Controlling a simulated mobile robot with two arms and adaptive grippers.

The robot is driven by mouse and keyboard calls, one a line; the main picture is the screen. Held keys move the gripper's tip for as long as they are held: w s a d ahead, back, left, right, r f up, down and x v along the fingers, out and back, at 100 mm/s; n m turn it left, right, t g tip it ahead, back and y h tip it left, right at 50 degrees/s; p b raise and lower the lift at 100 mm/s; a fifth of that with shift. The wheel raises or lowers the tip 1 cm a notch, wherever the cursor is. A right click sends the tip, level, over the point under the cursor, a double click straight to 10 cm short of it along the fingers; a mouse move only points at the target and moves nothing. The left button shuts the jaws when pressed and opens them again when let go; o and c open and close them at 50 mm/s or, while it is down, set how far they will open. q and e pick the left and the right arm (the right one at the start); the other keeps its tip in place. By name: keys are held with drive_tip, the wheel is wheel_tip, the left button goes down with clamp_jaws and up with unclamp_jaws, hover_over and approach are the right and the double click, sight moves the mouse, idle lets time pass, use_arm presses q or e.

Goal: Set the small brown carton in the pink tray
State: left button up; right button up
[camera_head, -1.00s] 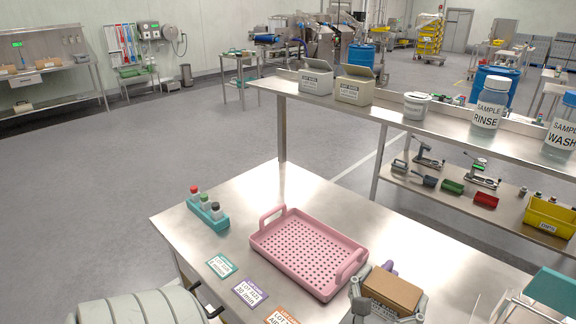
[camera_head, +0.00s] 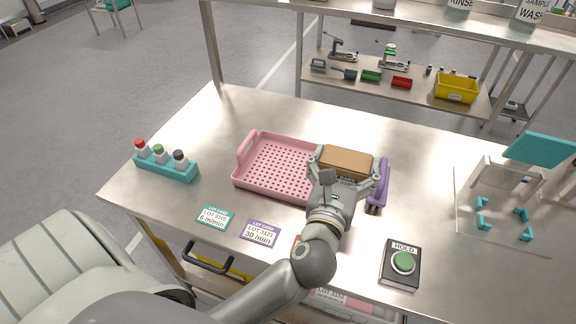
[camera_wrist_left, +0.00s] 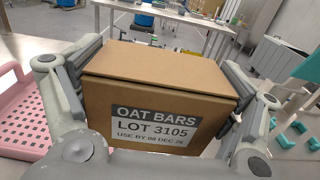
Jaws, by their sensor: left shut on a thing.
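The small brown carton (camera_head: 347,162) is held in my left gripper (camera_head: 346,172), which is shut on its two sides. In the left wrist view the carton (camera_wrist_left: 155,100) fills the middle, and its label reads "OAT BARS LOT 3105". The pink tray (camera_head: 246,184) lies on the steel table, with a perforated floor and end handles; the part of it that shows looks empty. The carton and gripper cover its right end in the head view. In the left wrist view the tray (camera_wrist_left: 20,125) is at the left, beside the gripper. My right gripper is not in view.
A purple object (camera_head: 383,180) stands just right of the gripper. A teal rack with several capped bottles (camera_head: 165,168) is left of the tray. Lot cards (camera_head: 215,217) lie in front. A green HOLD button (camera_head: 403,262) and teal corner fixture (camera_head: 504,218) are at right.

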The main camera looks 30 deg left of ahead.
use_arm(q)
drive_tip(key=w+a+f, duration=0.1)
drive_tip(key=a+f, duration=0.2)
drive_tip(key=w+a+f, duration=0.2)
drive_tip(key=a+f, duration=0.1)
drive_tip(key=a, duration=0.1)
drive_tip(key=w+a+f, duration=0.1)
drive_tip(key=a+f, duration=0.2)
drive_tip(key=a, duration=0.1)
drive_tip(key=shift+w+a, duration=0.2)
drive_tip(key=shift+a, duration=0.05)
drive_tip(key=f, duration=0.1)
drive_tip(key=f+b, duration=0.1)
drive_tip(key=f, duration=0.1)
drive_tip(key=shift+w+a, duration=0.1)
drive_tip(key=shift+a, duration=0.3)
drive_tip(key=shift+f, duration=0.35)
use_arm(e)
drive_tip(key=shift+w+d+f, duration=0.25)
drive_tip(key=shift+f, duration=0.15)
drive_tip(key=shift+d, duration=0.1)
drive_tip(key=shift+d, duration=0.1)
